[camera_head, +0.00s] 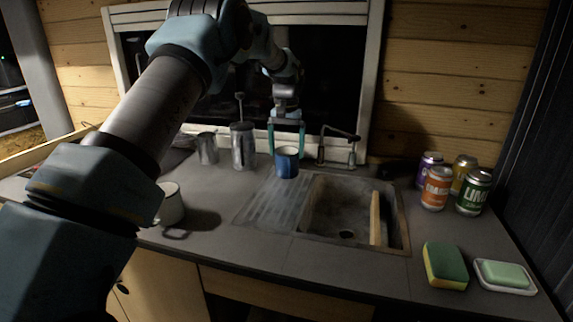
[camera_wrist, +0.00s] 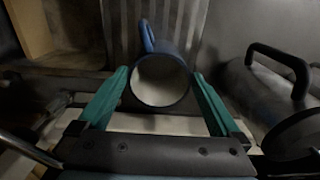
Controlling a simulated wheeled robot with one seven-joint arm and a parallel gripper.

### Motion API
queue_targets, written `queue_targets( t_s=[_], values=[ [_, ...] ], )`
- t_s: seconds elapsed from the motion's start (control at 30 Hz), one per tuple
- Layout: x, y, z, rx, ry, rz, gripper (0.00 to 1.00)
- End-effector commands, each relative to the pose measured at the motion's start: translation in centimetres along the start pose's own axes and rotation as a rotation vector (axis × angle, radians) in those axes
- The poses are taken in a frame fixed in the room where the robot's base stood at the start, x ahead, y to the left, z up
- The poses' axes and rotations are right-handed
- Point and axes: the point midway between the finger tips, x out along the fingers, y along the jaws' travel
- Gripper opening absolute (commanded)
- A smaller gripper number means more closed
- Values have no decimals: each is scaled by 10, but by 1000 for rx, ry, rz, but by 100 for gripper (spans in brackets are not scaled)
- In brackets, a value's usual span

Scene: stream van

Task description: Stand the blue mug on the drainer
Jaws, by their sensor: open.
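The blue mug (camera_head: 287,165) stands upright at the back end of the ribbed drainer (camera_head: 262,215), left of the sink. In the wrist view the mug (camera_wrist: 150,40) shows its pale inside, with its handle pointing towards the ribs of the drainer (camera_wrist: 172,12). My gripper (camera_head: 287,148) is above and around the mug, pointing down. Its two green fingers are open, one on each side of the mug, with a small gap visible in the wrist view (camera_wrist: 160,76). The mug's base is hidden in the wrist view, and I cannot tell exactly how it meets the drainer.
A metal press pot (camera_head: 243,148) and a metal cup (camera_head: 207,149) stand left of the mug. The tap (camera_head: 350,150) is close on the right. A white mug (camera_head: 171,205) is at the front left. Several cans (camera_head: 436,188), a sponge (camera_head: 445,266) and a soap dish (camera_head: 507,288) lie right.

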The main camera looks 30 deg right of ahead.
Motion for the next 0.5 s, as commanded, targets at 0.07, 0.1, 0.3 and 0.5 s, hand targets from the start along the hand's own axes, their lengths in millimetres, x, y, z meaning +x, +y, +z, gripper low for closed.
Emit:
queue_targets(
  t_s=[0.07,0.1,0.3,0.5],
  values=[
    [-16,0,-1,0,5,0,100],
    [-24,0,-1,0,4,0,100],
    [-56,0,0,0,2,0,100],
    [-69,0,0,0,-1,0,100]
  ],
)
